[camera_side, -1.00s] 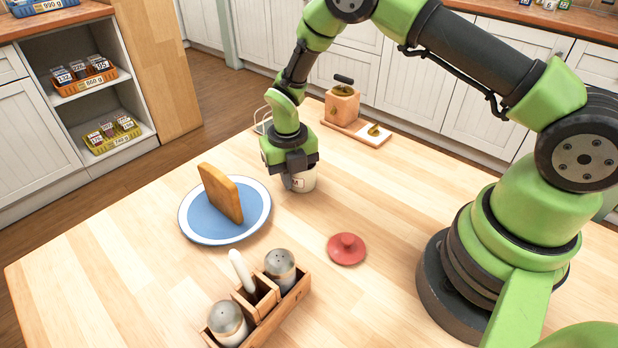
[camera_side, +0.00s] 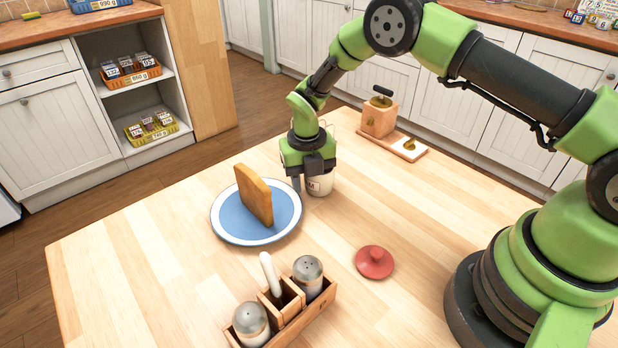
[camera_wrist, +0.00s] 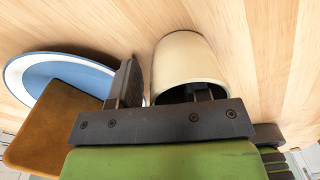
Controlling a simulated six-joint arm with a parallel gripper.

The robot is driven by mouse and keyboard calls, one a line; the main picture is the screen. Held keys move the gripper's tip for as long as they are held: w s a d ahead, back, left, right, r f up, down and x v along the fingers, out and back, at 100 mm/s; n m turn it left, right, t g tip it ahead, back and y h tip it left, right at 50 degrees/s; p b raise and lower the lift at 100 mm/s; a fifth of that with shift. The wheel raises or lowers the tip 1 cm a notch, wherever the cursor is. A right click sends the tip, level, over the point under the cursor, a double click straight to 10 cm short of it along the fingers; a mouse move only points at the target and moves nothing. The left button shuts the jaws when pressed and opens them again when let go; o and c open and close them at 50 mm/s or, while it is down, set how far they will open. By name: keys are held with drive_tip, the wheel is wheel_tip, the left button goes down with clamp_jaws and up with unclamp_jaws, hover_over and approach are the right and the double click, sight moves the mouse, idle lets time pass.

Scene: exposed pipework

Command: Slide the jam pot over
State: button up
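My gripper (camera_side: 306,180) points down at the pot. In the wrist view, my gripper (camera_wrist: 165,88) has its fingers apart: one is outside the pot on the plate side with a small gap, the other reaches into the mouth. Whether the inner finger touches the wall is hidden. A red lid (camera_side: 374,263) lies on the table.
The blue plate (camera_side: 225,220) with a bread slice (camera_side: 254,195) is close left of the pot. A wooden caddy (camera_side: 290,325) with shakers stands in front. A wooden box (camera_side: 379,118) on a board stands behind. Table between pot and lid is clear.

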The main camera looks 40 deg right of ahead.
wheel_tip(320, 180, up, 10)
drive_tip(key=shift+w+a, duration=0.1)
drive_tip(key=shift+a, duration=0.05)
idle(0.5)
drive_tip(key=s+d+r+m+t+y, duration=0.1)
drive_tip(key=s+r+m+t, duration=0.1)
drive_tip(key=s+r+m, duration=0.5)
drive_tip(key=s+r+m+t, duration=0.2)
drive_tip(key=s+r+m, duration=0.1)
drive_tip(key=r+m, duration=0.75)
drive_tip(key=s+r+m+t+y, duration=0.1)
drive_tip(key=s+r+m+t, duration=0.2)
drive_tip(key=s+m, duration=1.1)
drive_tip(key=m, duration=0.3)
drive_tip(key=shift+s, duration=0.4)
